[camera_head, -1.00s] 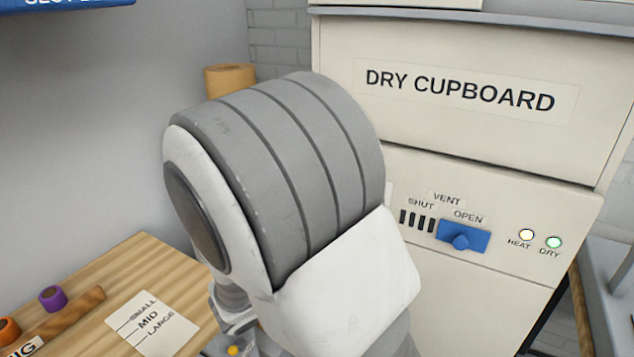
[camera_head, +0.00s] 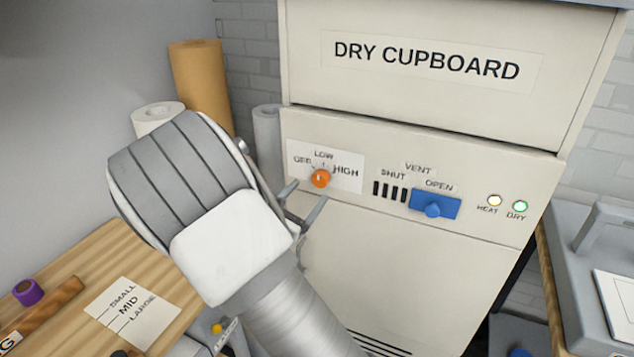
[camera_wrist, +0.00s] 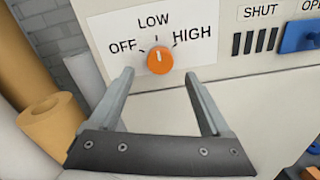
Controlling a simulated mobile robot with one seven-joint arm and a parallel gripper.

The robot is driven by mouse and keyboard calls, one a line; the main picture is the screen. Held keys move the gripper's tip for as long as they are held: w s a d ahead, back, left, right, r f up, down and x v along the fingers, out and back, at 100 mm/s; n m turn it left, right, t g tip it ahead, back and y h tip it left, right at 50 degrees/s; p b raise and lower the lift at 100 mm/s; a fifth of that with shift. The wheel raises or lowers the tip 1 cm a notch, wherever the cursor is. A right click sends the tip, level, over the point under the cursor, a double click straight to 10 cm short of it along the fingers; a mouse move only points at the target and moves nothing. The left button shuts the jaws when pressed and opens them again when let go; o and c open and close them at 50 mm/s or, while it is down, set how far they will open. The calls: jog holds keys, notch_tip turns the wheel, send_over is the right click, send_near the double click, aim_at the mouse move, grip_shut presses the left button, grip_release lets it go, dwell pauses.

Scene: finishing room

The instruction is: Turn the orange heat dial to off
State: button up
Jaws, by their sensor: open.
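The orange heat dial (camera_head: 320,178) is on a white plate on the cupboard front, marked OFF, LOW and HIGH. In the wrist view the dial (camera_wrist: 159,61) has a pale mark that points roughly up, towards LOW. My gripper (camera_head: 306,194) is open and empty, just below and in front of the dial. In the wrist view my gripper's fingers (camera_wrist: 158,75) point at the panel, one tip left and one right of the dial. They appear apart from it; the exact gap is hard to tell.
A blue vent slider (camera_head: 435,204) sits right of the dial, at the OPEN end. HEAT (camera_head: 494,200) and DRY (camera_head: 519,206) lamps are further right. Paper rolls (camera_head: 203,85) stand left of the cupboard (camera_head: 400,265). A wooden bench (camera_head: 85,262) is at lower left.

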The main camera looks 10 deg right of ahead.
aim_at(318, 182)
jog(key=x, duration=0.5)
jog(key=shift+w+d, duration=0.2)
jog(key=shift+w, duration=0.05)
grip_shut()
